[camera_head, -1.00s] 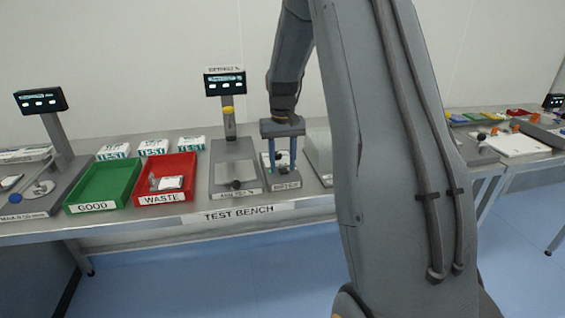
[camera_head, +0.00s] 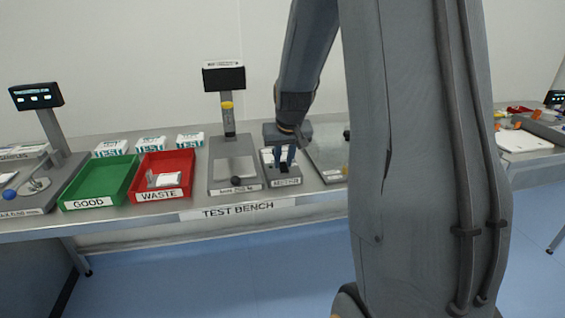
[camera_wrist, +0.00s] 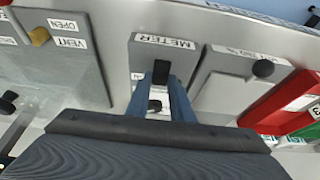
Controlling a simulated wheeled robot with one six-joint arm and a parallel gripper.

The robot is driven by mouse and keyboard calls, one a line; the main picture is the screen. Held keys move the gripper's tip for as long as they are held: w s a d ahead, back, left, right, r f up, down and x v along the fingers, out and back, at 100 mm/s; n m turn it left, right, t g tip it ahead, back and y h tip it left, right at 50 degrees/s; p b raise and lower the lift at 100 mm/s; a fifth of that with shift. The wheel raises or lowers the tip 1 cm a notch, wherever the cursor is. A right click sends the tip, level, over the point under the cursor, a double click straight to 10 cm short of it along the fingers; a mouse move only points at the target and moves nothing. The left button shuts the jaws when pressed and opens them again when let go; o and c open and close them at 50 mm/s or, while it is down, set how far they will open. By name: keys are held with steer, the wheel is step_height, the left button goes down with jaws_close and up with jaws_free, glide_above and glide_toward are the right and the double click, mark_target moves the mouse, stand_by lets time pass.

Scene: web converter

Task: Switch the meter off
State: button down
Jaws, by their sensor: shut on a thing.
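The meter switch box (camera_head: 290,181) is a small grey unit on the test bench. Part of the lever and the box's back are hidden by my gripper. The middle display (camera_head: 223,77), on a post behind the plate to the left of the box, is dark. The display at the far left (camera_head: 36,96) is lit.
A grey plate unit with a black knob (camera_head: 236,181) is close to the left of the box. A green GOOD tray (camera_head: 88,203) and a red WASTE tray (camera_head: 160,194) stand further left. A VENT/OPEN panel (camera_wrist: 75,70) with a yellow knob (camera_wrist: 39,36) is on the other side.

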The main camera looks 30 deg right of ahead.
steer(key=shift+t, duration=0.4)
steer(key=c, duration=1.6)
jaws_free()
steer(key=shift+a, duration=0.1)
steer(key=shift+o, duration=0.2)
steer(key=b+v, duration=0.1)
steer(key=v, duration=0.7)
steer(key=shift+a, duration=0.1)
steer(key=s+a+f+n+g, duration=0.1)
steer(key=s+a+f+g, duration=0.1)
steer(key=s+a+f, duration=0.3)
steer(key=s+a+f+n+g+y, duration=0.1)
steer(key=s+a+f+n+g, duration=0.1)
steer(key=s+a+f, duration=0.4)
steer(key=s+a, duration=0.5)
steer(key=s, duration=0.3)
steer(key=shift+s+g, duration=0.25)
steer(key=shift+g, duration=0.05)
